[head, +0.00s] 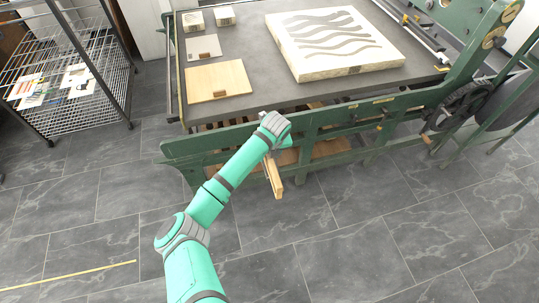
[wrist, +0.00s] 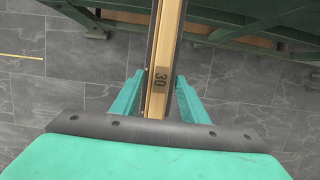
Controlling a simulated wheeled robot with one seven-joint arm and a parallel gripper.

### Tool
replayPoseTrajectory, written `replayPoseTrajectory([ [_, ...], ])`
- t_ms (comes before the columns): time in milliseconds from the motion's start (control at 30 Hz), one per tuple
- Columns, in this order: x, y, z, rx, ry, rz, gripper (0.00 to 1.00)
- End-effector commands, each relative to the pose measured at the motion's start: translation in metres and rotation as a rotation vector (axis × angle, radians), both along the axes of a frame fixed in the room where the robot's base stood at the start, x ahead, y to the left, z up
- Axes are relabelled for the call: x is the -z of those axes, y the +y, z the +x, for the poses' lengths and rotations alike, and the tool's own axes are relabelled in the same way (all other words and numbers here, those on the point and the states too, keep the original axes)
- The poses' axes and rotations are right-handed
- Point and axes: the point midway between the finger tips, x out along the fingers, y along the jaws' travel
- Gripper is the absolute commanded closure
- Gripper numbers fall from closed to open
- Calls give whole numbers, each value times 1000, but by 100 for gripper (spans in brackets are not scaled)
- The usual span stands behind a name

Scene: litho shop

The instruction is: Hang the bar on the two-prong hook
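The bar (head: 273,178) is a long wooden strip with a dark edge. It sticks out below my wrist, in front of the green press frame. In the wrist view the bar (wrist: 163,62) runs up the middle and bears the mark "30". The teal fingers of my gripper (wrist: 160,100) stand close against both its sides, shut on it. In the head view my wrist hides the gripper and the bar's upper part. I cannot make out the two-prong hook in either view.
The green press frame (head: 345,113) runs just beyond the bar. Its grey bed (head: 250,50) carries a thick stone slab (head: 333,43), a wooden board (head: 219,81) and small blocks. A wire rack (head: 60,60) stands at left.

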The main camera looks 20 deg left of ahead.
Motion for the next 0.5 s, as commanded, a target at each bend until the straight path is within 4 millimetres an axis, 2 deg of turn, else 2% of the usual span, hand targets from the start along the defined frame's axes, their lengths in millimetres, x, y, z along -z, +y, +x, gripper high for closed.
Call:
replayPoseTrajectory([
  [167,-1,-1,-1,0,1,-1,60],
  [267,-9,-1,-2,0,1,0,60],
  [500,-49,-8,-11,1,-3,0,60],
])
